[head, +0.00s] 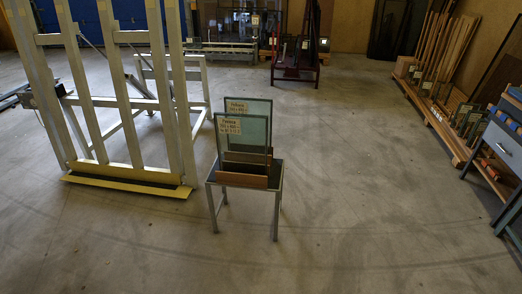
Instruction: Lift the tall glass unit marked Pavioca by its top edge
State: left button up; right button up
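Two upright glass units stand one behind the other on a small metal stand (277,178) in the middle of the floor. The front glass unit (242,148) has a greenish pane with a cream label near its top left. The rear glass unit (258,107) rises higher in the picture, also with a cream label at its top left. The label print is small; both first lines look like Pavioca, but I cannot read the sizes surely. A brown wooden ledge (243,181) crosses the front unit's foot. Neither of my grippers is in view.
A large pale slatted frame (113,100) with a yellow foot ledge (127,187) stands at the left. A dark red rack (296,72) is at the back. A wooden rack (436,117) and a grey-blue bench (503,147) line the right. The floor in front and right is clear.

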aim_at(243, 139)
jog(key=i+j+z, duration=0.2)
jog(key=z, duration=0.15)
jog(key=i+j+z, duration=0.2)
jog(key=j+z, duration=0.15)
jog(key=i+j+z, duration=0.15)
jog(key=j+z, duration=0.2)
